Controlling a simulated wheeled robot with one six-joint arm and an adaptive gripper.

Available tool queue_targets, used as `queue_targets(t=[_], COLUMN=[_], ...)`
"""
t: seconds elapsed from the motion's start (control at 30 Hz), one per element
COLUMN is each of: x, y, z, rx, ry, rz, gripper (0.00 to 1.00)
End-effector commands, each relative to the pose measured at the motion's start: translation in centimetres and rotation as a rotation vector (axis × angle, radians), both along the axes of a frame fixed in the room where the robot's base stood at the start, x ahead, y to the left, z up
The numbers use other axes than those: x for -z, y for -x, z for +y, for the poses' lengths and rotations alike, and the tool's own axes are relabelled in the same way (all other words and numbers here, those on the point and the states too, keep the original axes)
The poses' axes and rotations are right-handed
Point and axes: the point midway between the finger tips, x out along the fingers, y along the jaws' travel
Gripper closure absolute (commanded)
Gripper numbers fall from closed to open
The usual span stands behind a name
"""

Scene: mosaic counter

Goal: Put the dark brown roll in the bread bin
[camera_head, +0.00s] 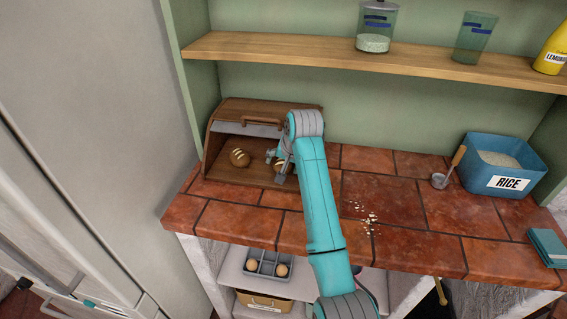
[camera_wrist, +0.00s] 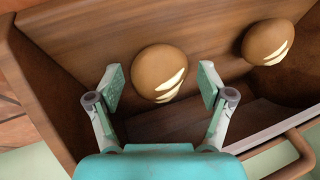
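The wooden bread bin (camera_head: 222,127) stands open at the back left of the counter. It holds two brown rolls with pale slashes. One roll (camera_head: 239,158) lies toward the left; the other (camera_head: 272,155) is partly hidden by my gripper (camera_head: 279,166). In the wrist view one roll (camera_wrist: 158,70) lies between the fingers of my gripper (camera_wrist: 160,78), with a gap on each side. The fingers are open. The other roll (camera_wrist: 268,42) lies to the upper right, apart from the fingers. Both look similarly brown there, so I cannot tell which is darker.
Crumbs (camera_head: 368,218) lie mid-counter. A blue rice bin (camera_head: 539,168) and a scoop (camera_head: 440,180) stand at right. A tray (camera_head: 267,265) with round tan items sits below. The counter's middle is mostly free.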

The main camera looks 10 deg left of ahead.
Motion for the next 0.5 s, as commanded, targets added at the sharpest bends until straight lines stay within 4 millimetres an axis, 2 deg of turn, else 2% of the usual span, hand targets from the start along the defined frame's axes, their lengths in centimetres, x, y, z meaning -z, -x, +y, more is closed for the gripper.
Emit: queue_targets(t=[0.3, 0.5], x=[-0.2, -2.1], y=[0.0, 0.7], z=[0.0, -0.5], rx=[0.000, 0.000], ry=[0.000, -0.002], rz=[-0.001, -0.004], gripper=[0.17, 0.17])
